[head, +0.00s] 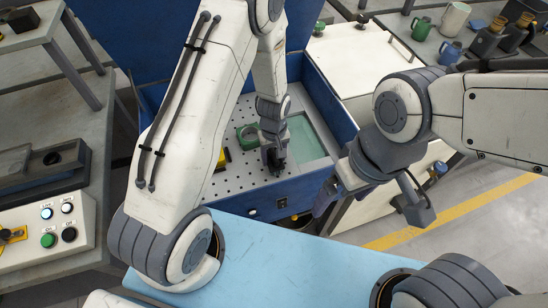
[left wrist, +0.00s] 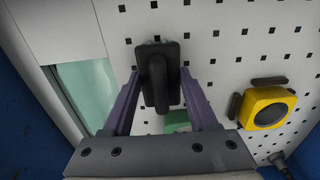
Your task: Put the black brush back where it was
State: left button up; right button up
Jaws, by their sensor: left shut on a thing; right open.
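The black brush (left wrist: 158,92) is between the two purple fingers of my left gripper (left wrist: 159,76) in the left wrist view. It has a dark rectangular body with a raised narrow handle along its middle. The perforated white panel (left wrist: 222,18) lies directly beyond it; I cannot tell whether the brush touches the panel. In the head view my left gripper (head: 274,158) is over this panel inside the blue cabinet, and the arm largely hides the brush. My right gripper (head: 332,194) is open, in front of the cabinet, and its fingertips are partly hidden.
A green object (head: 246,137) is beside the gripper. A pale green recess (head: 304,137) lies to the right. The blue cabinet wall (head: 320,92) borders the panel.

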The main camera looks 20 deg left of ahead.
aim_at(274, 155)
pick_arm(q)
jog(key=shift+f, duration=0.6)
jog(key=shift+f, duration=0.1)
jog(key=shift+f, duration=0.15)
jog(key=o, duration=1.3)
jog(key=shift+r, duration=0.4)
notch_tip(274, 155, up, 12)
jog(key=shift+f+b, duration=0.1)
jog(key=shift+b, duration=0.65)
